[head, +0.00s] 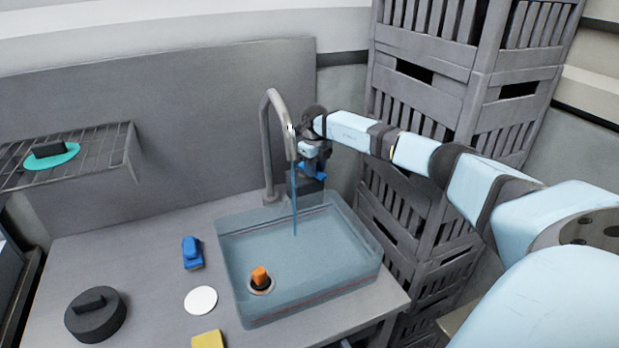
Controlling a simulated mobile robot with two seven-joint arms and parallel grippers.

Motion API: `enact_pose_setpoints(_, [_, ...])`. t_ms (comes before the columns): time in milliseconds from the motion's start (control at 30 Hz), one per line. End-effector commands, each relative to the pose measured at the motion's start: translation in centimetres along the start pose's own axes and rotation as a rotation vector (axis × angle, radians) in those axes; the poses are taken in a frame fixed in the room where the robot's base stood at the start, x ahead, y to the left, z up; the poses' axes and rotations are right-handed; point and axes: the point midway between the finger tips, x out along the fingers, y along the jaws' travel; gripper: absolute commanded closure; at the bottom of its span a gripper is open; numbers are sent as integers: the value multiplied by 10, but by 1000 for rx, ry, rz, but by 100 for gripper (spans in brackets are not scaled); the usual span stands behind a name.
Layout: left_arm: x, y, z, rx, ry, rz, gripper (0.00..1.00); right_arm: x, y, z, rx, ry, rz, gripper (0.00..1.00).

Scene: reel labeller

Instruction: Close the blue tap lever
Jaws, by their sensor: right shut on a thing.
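A grey tap (267,135) with a curved spout stands at the back of the sink. A thin blue stream of water (295,205) runs from its spout into the sink basin (345,285). The blue tap lever (314,171) shows just right of the spout, partly hidden by my right gripper. My right gripper (307,176) reaches in from the right behind the spout and is shut on the lever. Its fingers are small and dark here, so the exact grip is hard to see. My left gripper is out of view.
An orange plug (260,276) sits in the basin. A blue object (192,252), a white disc (201,300), a yellow sponge (207,340) and a black lidded pot (95,313) are on the counter. A wire rack (105,150) is at left; grey crates (425,110) stand at right.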

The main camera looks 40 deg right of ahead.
Motion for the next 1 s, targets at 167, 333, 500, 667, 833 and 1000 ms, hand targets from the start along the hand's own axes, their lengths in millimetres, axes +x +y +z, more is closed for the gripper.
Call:
enact_pose_setpoints(167, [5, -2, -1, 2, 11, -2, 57, 0, -6, 0, -90, 2, -2, 100])
enact_pose_setpoints(333, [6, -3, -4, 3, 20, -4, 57, 0, -9, 0, -143, 2, -1, 100])
enact_pose_setpoints(500, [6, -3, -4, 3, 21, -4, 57, -1, -10, 1, -168, 2, -1, 100])
enact_pose_setpoints(667, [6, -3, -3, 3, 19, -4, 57, -1, -10, 1, -173, 2, -2, 100])
enact_pose_setpoints(833, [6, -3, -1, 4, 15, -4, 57, -1, -10, 1, -173, 1, -2, 100])
enact_pose_setpoints(1000, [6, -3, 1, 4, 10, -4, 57, -1, -10, 1, -173, 1, -2, 46])
